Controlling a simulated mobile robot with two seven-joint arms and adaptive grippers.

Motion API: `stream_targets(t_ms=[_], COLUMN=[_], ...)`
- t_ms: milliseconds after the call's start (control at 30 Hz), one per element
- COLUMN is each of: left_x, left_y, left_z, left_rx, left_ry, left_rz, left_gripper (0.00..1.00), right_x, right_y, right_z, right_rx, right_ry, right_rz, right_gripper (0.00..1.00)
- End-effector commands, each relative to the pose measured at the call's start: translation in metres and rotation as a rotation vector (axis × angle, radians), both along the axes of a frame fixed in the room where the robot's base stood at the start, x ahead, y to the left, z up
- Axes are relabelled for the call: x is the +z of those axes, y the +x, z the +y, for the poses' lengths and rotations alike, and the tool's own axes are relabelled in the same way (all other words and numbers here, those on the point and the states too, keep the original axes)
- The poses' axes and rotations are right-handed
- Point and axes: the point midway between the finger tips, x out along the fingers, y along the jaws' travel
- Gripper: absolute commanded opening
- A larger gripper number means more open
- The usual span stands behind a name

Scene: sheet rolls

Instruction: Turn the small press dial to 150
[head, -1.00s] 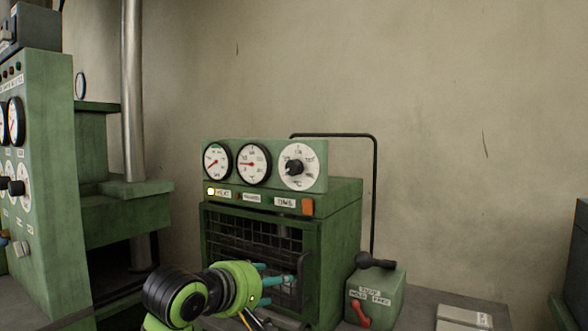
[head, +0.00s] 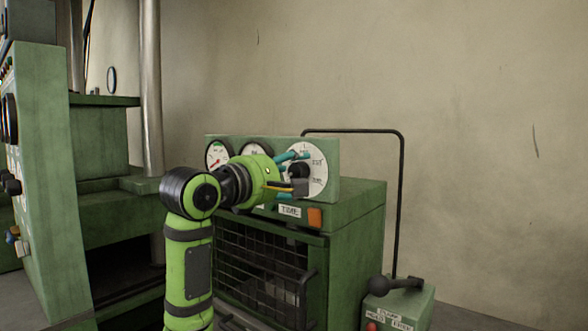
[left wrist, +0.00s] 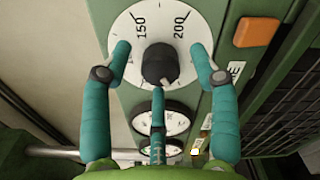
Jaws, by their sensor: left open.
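The small press dial has a white face (head: 318,168) with a black knob (head: 298,170), at the right end of the gauge panel on the green press. In the left wrist view the knob (left wrist: 160,65) is near the top middle, and the numbers 150 and 200 show on the dial face (left wrist: 182,30). A small pale mark is on the knob's lower side; its exact reading is unclear. My left gripper (head: 293,168) is open at the dial, with its teal fingers (left wrist: 160,62) spread around the knob and no clear contact. My right gripper is out of view.
Two round gauges (head: 218,155) sit left of the dial, partly behind my gripper. An orange button (head: 315,216) is below the dial. A barred door (head: 262,270) is beneath. A lever box (head: 400,303) stands at right; a larger green machine (head: 40,160) is at left.

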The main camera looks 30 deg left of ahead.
Motion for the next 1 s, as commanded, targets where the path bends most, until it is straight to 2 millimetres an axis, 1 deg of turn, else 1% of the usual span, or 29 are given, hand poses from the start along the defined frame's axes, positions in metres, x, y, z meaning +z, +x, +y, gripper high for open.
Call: stream_targets(t_ms=[100, 200, 333, 367, 400, 467, 500, 833, 1000], left_x=[0.000, 0.000, -0.001, -0.001, -0.001, -0.001, -0.001, 0.000, 0.000], left_y=[0.006, 0.006, 0.006, 0.006, 0.006, 0.006, 0.006, 0.006, 0.006], left_z=[0.000, 0.000, 0.000, 0.000, 0.000, 0.000, 0.000, -0.001, -0.001], left_rx=[0.001, 0.001, 0.001, 0.001, 0.001, 0.001, 0.001, 0.000, 0.000], left_ry=[0.001, 0.002, 0.002, 0.002, 0.002, 0.002, 0.002, 0.018, 0.080], left_rz=[0.000, -0.001, 0.000, 0.000, 0.000, 0.000, 0.000, -0.001, -0.007], left_gripper=[0.60, 0.60, 0.60, 0.52, 0.36, 0.12, 0.04, 0.04, 0.04], right_x=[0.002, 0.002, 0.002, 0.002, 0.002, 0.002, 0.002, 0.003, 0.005], right_y=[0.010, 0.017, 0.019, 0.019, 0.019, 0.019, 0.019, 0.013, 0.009], right_z=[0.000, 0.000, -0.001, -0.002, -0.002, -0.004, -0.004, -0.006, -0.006], right_rx=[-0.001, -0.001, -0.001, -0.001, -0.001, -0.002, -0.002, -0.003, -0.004], right_ry=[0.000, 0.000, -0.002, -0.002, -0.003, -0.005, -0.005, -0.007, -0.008], right_rz=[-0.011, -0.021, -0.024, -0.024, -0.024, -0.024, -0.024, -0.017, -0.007], right_gripper=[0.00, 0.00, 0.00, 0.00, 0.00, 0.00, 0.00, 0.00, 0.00])
